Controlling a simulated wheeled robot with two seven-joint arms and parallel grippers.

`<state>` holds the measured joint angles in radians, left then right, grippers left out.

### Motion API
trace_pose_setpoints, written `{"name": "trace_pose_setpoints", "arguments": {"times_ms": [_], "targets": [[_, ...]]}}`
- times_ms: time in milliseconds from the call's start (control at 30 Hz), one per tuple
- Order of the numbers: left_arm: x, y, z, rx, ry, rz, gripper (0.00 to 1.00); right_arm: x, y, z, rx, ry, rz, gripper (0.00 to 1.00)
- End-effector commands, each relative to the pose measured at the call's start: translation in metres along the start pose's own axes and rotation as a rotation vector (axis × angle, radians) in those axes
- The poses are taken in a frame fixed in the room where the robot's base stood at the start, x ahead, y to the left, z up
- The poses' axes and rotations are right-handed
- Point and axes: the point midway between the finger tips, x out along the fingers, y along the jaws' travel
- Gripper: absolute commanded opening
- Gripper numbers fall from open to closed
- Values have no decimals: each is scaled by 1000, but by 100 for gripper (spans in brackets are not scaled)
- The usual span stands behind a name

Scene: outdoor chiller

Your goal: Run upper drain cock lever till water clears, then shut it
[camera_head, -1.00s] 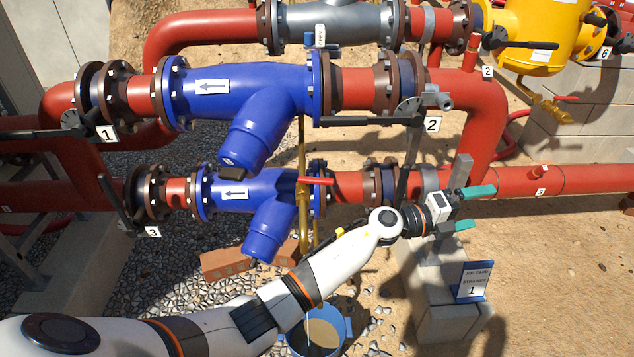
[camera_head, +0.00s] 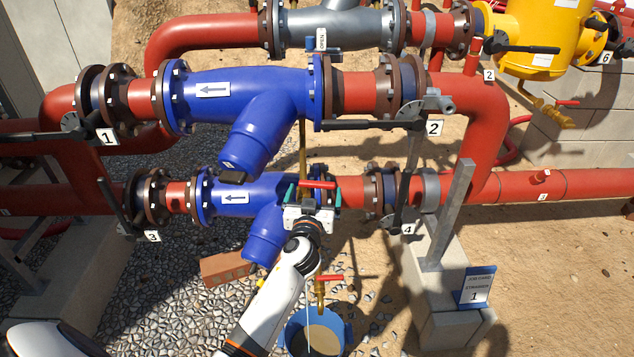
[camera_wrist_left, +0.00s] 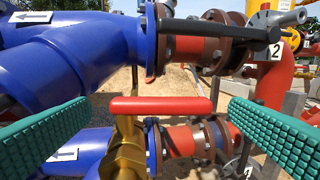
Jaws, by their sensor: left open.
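The upper drain cock lever (camera_head: 317,184) is a red bar lying crosswise in front of the lower blue strainer. In the left wrist view the red lever (camera_wrist_left: 165,105) sits on a brass cock body (camera_wrist_left: 125,152). My left gripper (camera_head: 313,195) is open, its teal fingers on either side of the lever with clear gaps. The wrist view shows the same gripper (camera_wrist_left: 160,125) spread around it. A blue bucket (camera_head: 346,330) holding brownish liquid stands below on the gravel, and a thin pale stream falls into it. The stream's outlet is hidden.
A second red lever (camera_head: 329,278) on a brass cock is just below my left wrist. Black valve handles (camera_head: 403,195) flank the pipes. A grey post (camera_head: 447,215) and a strainer sign (camera_head: 478,287) stand to the right. A brick (camera_head: 227,269) lies left.

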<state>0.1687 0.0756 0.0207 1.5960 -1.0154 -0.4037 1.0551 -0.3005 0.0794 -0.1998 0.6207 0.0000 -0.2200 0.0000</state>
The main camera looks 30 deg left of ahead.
Motion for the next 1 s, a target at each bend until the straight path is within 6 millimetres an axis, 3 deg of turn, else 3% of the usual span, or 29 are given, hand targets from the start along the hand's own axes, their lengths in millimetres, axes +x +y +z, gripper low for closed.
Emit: {"name": "trace_pose_setpoints", "arguments": {"times_ms": [100, 300, 667, 1000], "targets": [[22, 0, 1, 3, -2, -1, 100, 0, 0, 0, 0, 0, 0, 73], [44, -1, 0, 2, -1, -1, 100, 2, 0, 0, 0, 0, 0, 73], [49, -1, 0, 2, -1, -2, 100, 2, 0, 0, 0, 0, 0, 73], [48, -1, 0, 2, 0, -2, 46, 2, 0, 0, 0, 1, 0, 73]]}}
